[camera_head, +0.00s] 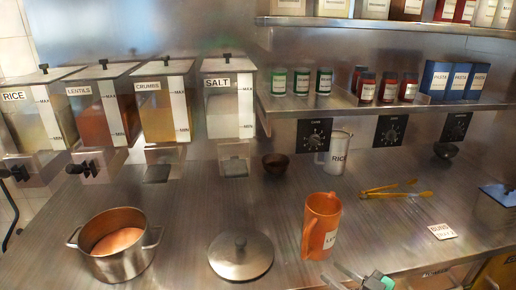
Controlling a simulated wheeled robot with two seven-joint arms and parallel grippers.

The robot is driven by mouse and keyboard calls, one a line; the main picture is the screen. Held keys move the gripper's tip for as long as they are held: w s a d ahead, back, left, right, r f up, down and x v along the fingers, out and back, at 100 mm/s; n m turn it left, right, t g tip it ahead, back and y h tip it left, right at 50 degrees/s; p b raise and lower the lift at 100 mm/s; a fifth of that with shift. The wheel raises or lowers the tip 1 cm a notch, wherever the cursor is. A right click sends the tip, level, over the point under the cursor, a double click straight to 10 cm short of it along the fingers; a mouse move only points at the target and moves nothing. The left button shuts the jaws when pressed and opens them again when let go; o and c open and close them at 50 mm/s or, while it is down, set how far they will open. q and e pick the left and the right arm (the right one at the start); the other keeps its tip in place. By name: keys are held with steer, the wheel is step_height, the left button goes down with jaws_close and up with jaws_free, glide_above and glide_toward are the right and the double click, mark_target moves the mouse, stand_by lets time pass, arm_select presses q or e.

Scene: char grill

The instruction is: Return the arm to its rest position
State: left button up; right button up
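My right gripper (356,279) shows only in part at the bottom edge, right of centre. Grey finger-like parts and a piece with a green patch are visible, and the rest is cut off by the frame. I see nothing clearly held in it, but I cannot tell how far its fingers are apart. It is in front of the orange jug (320,226) and appears apart from it. My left gripper is not in view.
On the steel counter are a pot (117,244) with orange contents, a round lid (240,255), yellow tongs (396,192), a small card (442,231), a dark bowl (275,163) and a white jug (338,152). Dispensers, including the salt one (229,98), line the back left.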

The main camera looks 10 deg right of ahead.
steer(key=s+a+f+m+g+h, duration=0.2)
steer(key=s+f+g+h, duration=0.45)
steer(key=f, duration=0.65)
steer(key=s+d+f+m+g+h, duration=0.25)
steer(key=s+f+g, duration=0.2)
steer(key=s, duration=0.75)
step_height(320, 180, down, 30)
steer(key=s+g+p, duration=0.1)
steer(key=p, duration=0.1)
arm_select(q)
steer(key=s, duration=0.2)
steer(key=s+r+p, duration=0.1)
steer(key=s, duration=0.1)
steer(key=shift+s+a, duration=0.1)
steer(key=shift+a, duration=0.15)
arm_select(e)
steer(key=s+d+f+g+h, duration=0.1)
steer(key=s+d+f, duration=0.2)
steer(key=s+f, duration=1.6)
steer(key=shift+s, duration=0.15)
